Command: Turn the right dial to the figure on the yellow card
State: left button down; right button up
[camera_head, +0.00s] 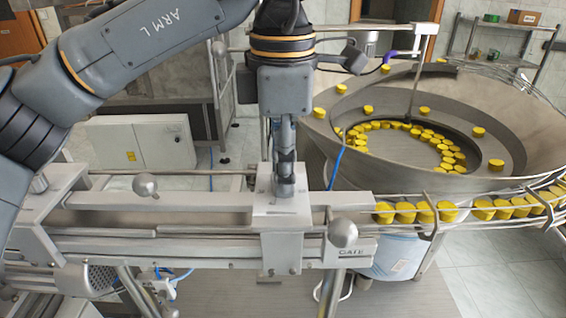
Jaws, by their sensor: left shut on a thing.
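My left gripper (285,188) points straight down over a light metal block (281,232) on the conveyor rail. Its fingers are shut on a small dial at the top of this block. The fingers hide most of the dial, so its setting and pointer cannot be read. No second dial can be made out clearly. A small yellow label (131,156) is on the white cabinet at the left; I cannot tell a figure on it or whether it is the yellow card. My right gripper is not in view.
A steel bowl feeder (520,130) with several yellow caps (455,168) stands at the right. Yellow caps line the rail (470,215). Ball-ended knobs (342,233) (145,184) stick out near the block. A "GATE" plate (350,252) is right of it.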

pick_arm(q)
jog(key=m+p, duration=0.1)
jog(key=m, duration=0.5)
jog(key=shift+r+m, duration=0.1)
jog(key=shift+m, duration=0.2)
jog(key=m+p, duration=0.1)
jog(key=m, duration=0.4)
jog(key=shift+m, duration=0.4)
jog(key=c, duration=1.1)
grip_release()
notch_tip(320, 180, up, 12)
jog(key=shift+a+f, duration=0.1)
